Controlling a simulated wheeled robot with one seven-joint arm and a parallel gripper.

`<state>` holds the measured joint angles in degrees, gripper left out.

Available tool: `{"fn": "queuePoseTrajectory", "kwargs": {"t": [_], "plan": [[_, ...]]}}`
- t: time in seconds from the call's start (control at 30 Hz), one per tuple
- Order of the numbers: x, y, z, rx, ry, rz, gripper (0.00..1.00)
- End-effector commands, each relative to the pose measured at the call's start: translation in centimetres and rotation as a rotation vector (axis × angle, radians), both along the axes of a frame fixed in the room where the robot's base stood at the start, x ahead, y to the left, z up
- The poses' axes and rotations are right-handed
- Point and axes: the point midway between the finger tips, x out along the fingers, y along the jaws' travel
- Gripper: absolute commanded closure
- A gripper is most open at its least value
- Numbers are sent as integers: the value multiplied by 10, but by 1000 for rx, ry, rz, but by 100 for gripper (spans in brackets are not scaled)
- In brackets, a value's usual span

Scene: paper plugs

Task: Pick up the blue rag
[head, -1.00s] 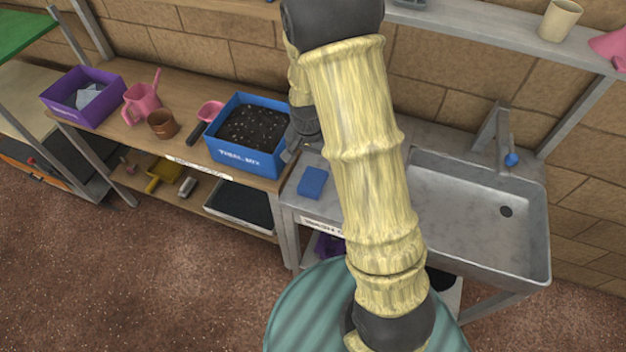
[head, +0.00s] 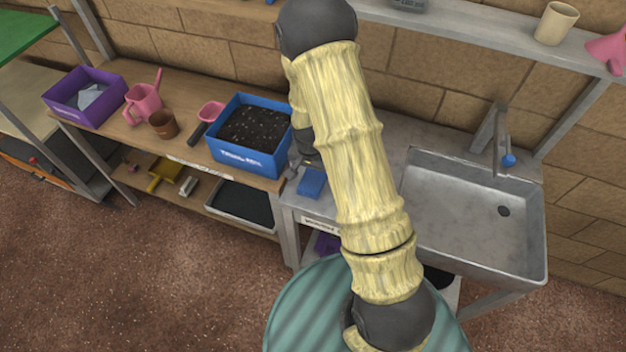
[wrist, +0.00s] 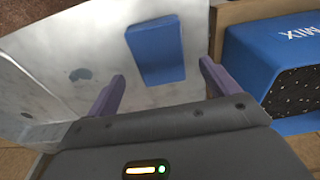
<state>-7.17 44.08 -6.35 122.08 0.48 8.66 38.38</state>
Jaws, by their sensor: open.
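The blue rag (head: 311,182) is a flat, folded rectangle lying on the grey metal counter (head: 292,203) left of the sink. In the wrist view the rag (wrist: 156,51) lies ahead of my gripper (wrist: 162,82), in line with the gap between its two purple fingers. The fingers are apart with nothing between them, and the rag looks clear of both. In the head view my arm hides most of the gripper, which is just behind the rag.
A blue box of soil (head: 248,135) stands on the wooden bench close left of the rag; it also shows in the wrist view (wrist: 275,70). The metal sink (head: 474,215) with its tap (head: 503,140) is to the right. A shelf (head: 470,22) runs above.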

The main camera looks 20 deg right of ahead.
Motion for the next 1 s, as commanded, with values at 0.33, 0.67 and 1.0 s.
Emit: {"fn": "queuePoseTrajectory", "kwargs": {"t": [0.33,0.67,1.0], "plan": [[2,-1,-31,1,1,0,13],[2,-1,-32,1,-1,0,13],[2,-1,-32,-1,-1,0,40]]}}
